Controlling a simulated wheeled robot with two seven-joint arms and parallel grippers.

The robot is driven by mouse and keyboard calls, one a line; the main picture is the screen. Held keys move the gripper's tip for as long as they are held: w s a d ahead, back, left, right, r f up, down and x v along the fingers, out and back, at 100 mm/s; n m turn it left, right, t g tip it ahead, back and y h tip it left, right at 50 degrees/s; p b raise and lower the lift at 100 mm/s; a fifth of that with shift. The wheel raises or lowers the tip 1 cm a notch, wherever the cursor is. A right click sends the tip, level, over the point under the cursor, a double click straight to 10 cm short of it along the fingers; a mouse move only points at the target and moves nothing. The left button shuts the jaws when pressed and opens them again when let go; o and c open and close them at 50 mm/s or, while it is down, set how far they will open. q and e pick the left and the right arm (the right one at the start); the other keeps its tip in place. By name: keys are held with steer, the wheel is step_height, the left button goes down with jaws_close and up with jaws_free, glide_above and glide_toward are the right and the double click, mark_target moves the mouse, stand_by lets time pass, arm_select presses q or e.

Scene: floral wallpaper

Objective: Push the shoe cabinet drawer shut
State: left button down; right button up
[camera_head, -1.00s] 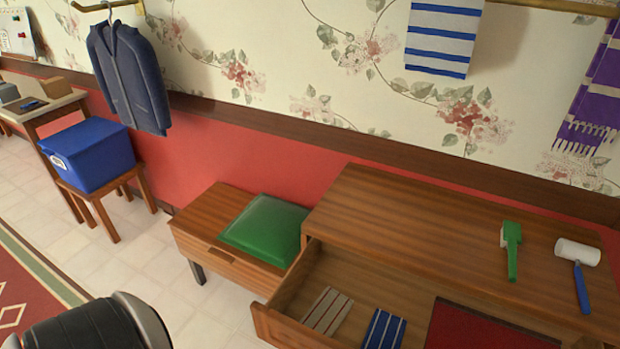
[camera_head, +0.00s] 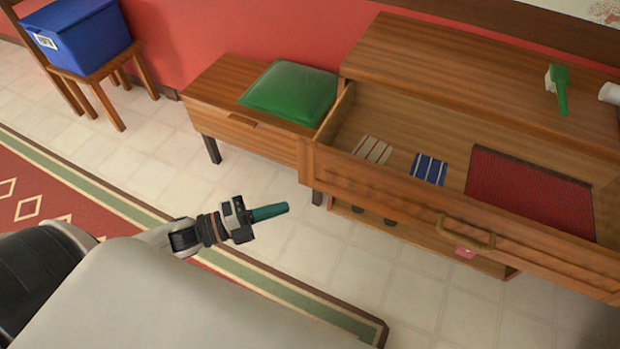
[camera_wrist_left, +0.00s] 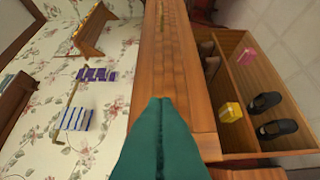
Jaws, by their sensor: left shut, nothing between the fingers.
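The wooden shoe cabinet (camera_head: 470,65) stands against the red wall. Its wide drawer (camera_head: 390,205) is pulled out, with a curved handle (camera_head: 466,234) on the front. A beige striped cloth (camera_head: 373,150), a blue striped cloth (camera_head: 429,169) and a dark red piece (camera_head: 525,190) lie inside. My left gripper (camera_head: 286,208) has teal fingers shut and empty, in front of and left of the drawer's left corner, apart from it in the head view. My right gripper is out of view.
A low bench (camera_head: 225,95) with a green cushion (camera_head: 290,93) adjoins the cabinet on the left. A green brush (camera_head: 560,88) lies on the cabinet top. The tiled floor (camera_head: 400,285) before the drawer is clear.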

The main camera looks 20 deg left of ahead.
arm_select(q)
glide_toward(343, 176)
steer(key=d, duration=0.4)
steer(key=w, duration=0.3)
steer(key=shift+w+d, duration=0.1)
steer(key=shift+d, duration=0.15)
steer(key=shift+w, duration=0.4)
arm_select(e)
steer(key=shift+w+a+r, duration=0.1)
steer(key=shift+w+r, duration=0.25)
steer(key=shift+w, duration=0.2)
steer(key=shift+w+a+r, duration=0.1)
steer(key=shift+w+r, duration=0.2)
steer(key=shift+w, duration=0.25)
arm_select(q)
steer(key=shift+w+b, duration=0.2)
steer(key=shift+b, duration=0.1)
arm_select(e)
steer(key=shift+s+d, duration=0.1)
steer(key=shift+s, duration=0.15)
